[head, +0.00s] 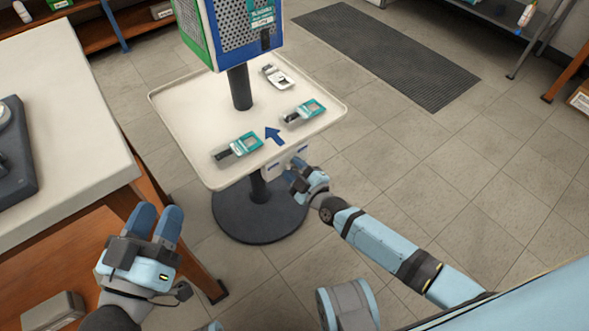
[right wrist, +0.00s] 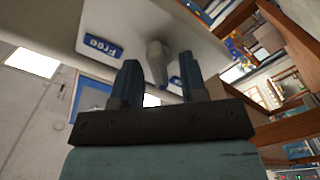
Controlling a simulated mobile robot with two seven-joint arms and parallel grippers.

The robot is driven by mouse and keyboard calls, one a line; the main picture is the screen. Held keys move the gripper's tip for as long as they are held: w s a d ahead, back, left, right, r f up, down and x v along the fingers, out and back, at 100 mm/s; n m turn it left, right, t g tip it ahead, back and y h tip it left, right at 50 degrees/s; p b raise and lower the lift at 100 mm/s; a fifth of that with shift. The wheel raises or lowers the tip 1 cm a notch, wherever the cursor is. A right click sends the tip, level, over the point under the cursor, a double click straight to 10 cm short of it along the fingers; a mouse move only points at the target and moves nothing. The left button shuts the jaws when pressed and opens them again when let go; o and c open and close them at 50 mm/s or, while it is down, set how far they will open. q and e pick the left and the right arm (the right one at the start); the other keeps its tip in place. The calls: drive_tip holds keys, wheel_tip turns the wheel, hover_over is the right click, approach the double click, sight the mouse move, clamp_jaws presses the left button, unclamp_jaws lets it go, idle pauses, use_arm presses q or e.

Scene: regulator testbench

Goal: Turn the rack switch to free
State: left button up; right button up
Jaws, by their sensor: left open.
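The rack switch is a grey knob (right wrist: 157,60) on a pale plate (head: 290,158) at the front edge of the rack's tray. A blue label reading "Free" (right wrist: 103,47) sits left of the knob in the right wrist view. My right gripper (head: 292,181) is at the plate in the head view and hides the knob there. In the right wrist view its fingers (right wrist: 158,82) are apart, with the knob between or just beyond them; contact is not clear. My left gripper (head: 155,222) is open and empty, away from the rack.
The cream tray (head: 180,110) holds several small devices and a blue arrow (head: 273,135). A perforated box (head: 235,30) sits above it on a black post (head: 240,88). A white-topped wooden table (head: 75,165) stands left. Open tiled floor lies to the right.

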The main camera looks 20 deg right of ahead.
clamp_jaws()
